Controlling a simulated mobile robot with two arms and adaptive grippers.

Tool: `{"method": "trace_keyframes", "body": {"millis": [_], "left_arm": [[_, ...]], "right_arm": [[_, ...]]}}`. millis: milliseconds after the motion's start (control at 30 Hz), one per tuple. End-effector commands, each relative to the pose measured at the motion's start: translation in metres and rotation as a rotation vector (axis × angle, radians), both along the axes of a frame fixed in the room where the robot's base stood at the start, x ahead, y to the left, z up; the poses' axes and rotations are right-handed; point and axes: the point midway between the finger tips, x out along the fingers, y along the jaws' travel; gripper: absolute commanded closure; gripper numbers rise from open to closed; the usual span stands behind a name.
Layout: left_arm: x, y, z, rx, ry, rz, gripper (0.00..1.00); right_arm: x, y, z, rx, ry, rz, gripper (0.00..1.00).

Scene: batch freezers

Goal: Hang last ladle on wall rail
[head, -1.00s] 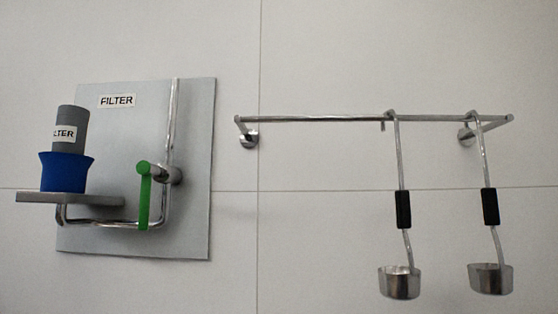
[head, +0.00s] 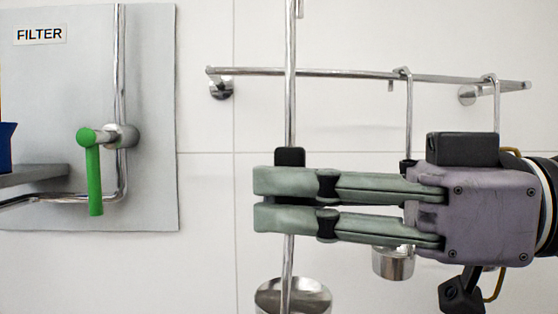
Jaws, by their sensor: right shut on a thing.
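My right gripper (head: 265,200) comes in from the right and is shut on a ladle (head: 291,60). Its fingers cross the ladle's black grip, of which only the top shows. The ladle is upright, its hook near the top edge, above the level of the rail, and its steel cup (head: 293,298) below the fingers. The wall rail (head: 340,73) runs behind, and the held ladle appears in front of its left half. Two other ladles hang on the rail: a middle one (head: 408,120) and a right one (head: 497,105), both partly hidden by my gripper. My left gripper is not in view.
A grey panel (head: 60,100) labelled FILTER is on the wall at left, with a steel pipe and a green-handled valve (head: 94,175). A grey shelf (head: 35,175) with part of a blue container (head: 6,145) is at the left edge. The rail's left half carries no ladle.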

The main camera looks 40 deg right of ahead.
Motion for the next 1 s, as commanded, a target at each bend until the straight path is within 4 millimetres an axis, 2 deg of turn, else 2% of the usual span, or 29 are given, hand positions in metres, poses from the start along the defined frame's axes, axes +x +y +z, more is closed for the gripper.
{"method": "trace_keyframes", "body": {"millis": [100,267,467,1000], "left_arm": [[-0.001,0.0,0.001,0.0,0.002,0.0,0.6],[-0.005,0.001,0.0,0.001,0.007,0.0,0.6],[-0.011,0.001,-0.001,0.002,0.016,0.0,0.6],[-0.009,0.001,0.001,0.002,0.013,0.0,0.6]], "right_arm": [[-0.006,0.002,0.001,0.001,0.0,-0.004,1.0],[0.0,-0.002,0.001,0.005,0.002,-0.002,1.0],[0.014,-0.01,0.0,0.005,0.002,-0.002,1.0],[0.052,-0.033,0.001,0.004,0.001,-0.002,1.0]]}}
